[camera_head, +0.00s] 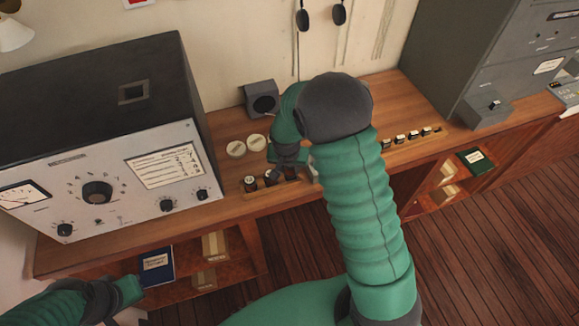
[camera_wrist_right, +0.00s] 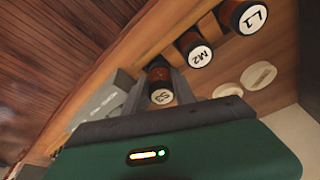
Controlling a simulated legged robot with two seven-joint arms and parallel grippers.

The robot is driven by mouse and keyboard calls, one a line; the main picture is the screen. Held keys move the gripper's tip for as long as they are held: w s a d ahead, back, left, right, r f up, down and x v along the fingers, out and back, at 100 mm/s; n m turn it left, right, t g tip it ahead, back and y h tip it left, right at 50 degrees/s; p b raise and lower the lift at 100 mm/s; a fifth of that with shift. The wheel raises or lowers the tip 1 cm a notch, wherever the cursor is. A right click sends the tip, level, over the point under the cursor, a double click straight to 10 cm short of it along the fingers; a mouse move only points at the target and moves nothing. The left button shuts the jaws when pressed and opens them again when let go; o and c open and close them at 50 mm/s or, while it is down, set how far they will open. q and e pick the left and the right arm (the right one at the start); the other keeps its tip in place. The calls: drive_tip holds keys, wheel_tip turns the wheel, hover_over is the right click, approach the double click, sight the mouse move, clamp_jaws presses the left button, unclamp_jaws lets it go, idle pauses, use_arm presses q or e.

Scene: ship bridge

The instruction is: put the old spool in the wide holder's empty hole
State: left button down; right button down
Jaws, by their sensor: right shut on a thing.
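My right gripper (camera_head: 286,160) is down at the desk; in the right wrist view it (camera_wrist_right: 160,78) is shut on a dark spool with a white cap marked S3 (camera_wrist_right: 161,96). Spools marked M2 (camera_wrist_right: 200,56) and L1 (camera_wrist_right: 252,19) stand beside it in a row. In the head view, two of this row's spools (camera_head: 250,183) (camera_head: 270,177) show left of the gripper. Several small white-topped pieces (camera_head: 412,136) stand in another row farther right. I cannot tell which spool is old, or see an empty hole. My left gripper (camera_head: 122,290) is low at the left, its jaws unclear.
Two cream discs (camera_head: 236,149) (camera_head: 256,142) lie behind the spool row. A small dark speaker box (camera_head: 262,98) stands by the wall. A large instrument cabinet (camera_head: 110,165) fills the left of the desk, a grey console (camera_head: 500,70) the right. My right arm hides the desk's middle.

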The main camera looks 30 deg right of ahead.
drive_tip(key=shift+f+b, duration=0.8)
drive_tip(key=shift+f, duration=0.35)
idle(2.2)
idle(0.3)
drive_tip(key=c, duration=0.9)
unclamp_jaws()
drive_tip(key=shift+c, duration=0.2)
drive_tip(key=b+v, duration=0.1)
drive_tip(key=v, duration=1.5)
drive_tip(key=shift+r+b, duration=0.3)
drive_tip(key=shift+r, duration=0.1)
drive_tip(key=s+a+f+n+y+b, duration=0.1)
drive_tip(key=s+a+f+n+y, duration=0.1)
drive_tip(key=s+a+f+n, duration=0.6)
drive_tip(key=s+f, duration=0.1)
drive_tip(key=s, duration=0.3)
drive_tip(key=shift+s+f, duration=0.2)
drive_tip(key=shift+f, duration=0.2)
